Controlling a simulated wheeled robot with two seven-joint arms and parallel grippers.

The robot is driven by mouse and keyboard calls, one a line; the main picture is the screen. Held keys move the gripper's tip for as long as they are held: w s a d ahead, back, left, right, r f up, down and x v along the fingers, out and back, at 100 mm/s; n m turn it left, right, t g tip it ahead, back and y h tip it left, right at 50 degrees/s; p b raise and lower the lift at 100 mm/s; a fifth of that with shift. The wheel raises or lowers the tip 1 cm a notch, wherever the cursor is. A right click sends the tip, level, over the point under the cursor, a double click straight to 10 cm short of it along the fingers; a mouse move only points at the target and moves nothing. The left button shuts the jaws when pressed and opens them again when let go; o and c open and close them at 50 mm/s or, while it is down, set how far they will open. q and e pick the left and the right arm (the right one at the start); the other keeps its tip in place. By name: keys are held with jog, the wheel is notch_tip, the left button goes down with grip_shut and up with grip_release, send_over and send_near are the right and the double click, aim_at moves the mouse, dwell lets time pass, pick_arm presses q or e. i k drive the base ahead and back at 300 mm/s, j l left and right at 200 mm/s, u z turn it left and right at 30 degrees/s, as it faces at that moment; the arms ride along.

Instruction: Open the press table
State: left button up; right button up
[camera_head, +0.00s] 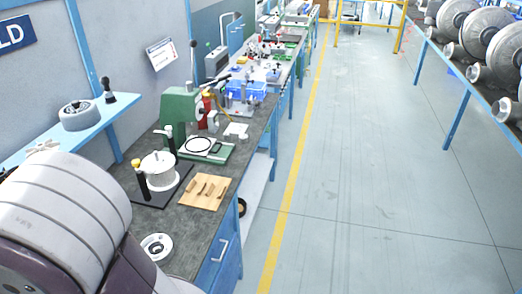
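A green press (178,110) stands on the dark workbench (228,186) along the left wall, with a tall lever rising behind it. A flat green plate (222,157) with a black ring on it lies at the foot of the press. I cannot tell which part of it is the press table, or whether it is open or shut. A large part of my own arm fills the lower left. Neither of my grippers is in view.
A white cylinder on a dark base (158,170), a wooden board with small pieces (218,205) and a round metal part (157,247) sit on the bench. Blue bins (240,92) stand farther back. The grey floor to the right is clear.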

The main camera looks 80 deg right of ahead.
aim_at(202, 146)
jog(key=z, duration=2.4)
jog(key=i+l+z, duration=0.1)
jog(key=z, duration=0.2)
jog(key=i+l+z, duration=0.15)
jog(key=i, duration=0.4)
jog(key=i+l+z, duration=0.15)
jog(key=i, duration=0.4)
jog(key=i+l+z, duration=0.15)
jog(key=i, duration=0.45)
jog(key=i+l+u, duration=0.15)
jog(key=i+u, duration=0.15)
jog(key=i+l+u, duration=0.3)
jog(key=i, duration=0.25)
